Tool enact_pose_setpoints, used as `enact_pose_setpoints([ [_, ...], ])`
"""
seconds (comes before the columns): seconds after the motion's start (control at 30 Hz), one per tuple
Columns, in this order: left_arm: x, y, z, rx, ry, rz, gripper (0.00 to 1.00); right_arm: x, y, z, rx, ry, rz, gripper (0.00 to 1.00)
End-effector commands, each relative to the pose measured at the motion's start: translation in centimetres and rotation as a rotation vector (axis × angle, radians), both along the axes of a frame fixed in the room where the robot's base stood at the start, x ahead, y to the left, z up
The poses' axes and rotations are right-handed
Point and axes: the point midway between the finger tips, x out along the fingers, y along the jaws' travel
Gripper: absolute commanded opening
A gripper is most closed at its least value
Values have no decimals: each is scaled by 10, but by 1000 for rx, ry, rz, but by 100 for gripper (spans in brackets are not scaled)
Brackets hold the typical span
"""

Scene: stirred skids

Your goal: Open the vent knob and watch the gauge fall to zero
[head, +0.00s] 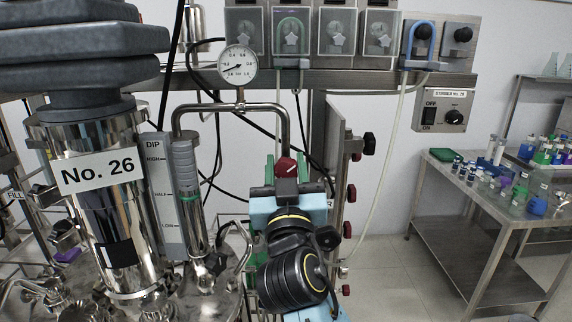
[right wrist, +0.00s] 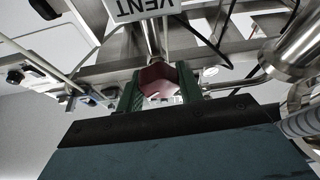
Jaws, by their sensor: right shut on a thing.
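The vent knob (head: 286,167) is dark red with a pale mark and sits at the lower end of a bent steel pipe. My right gripper (head: 287,180), on a light blue wrist, is shut on it from below. In the right wrist view the red knob (right wrist: 158,80) is between the two green fingers of the gripper (right wrist: 157,92). A VENT label (right wrist: 142,8) shows upside down above it. The round white gauge (head: 238,66) stands on the pipe; its needle points to the lower left, and the small figures are hard to read. My left gripper is not in view.
A steel vessel labelled No. 26 (head: 97,172) stands at left, with a DIP scale (head: 160,190) beside it. Pumps (head: 336,32) line the rail above. A STIRRER box (head: 446,109) hangs on the wall. A steel trolley (head: 470,207) with small bottles is at right.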

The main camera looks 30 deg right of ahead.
Motion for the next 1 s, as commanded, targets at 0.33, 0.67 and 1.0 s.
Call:
enact_pose_setpoints([
  [0.33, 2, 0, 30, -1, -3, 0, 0, 0, 1, 3, -246, 120, 1, 13],
  [0.67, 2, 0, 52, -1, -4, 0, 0, 1, 2, 1, -529, 255, 2, 13],
  [1.0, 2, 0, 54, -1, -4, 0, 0, 1, 3, -1, -815, 389, 1, 13],
])
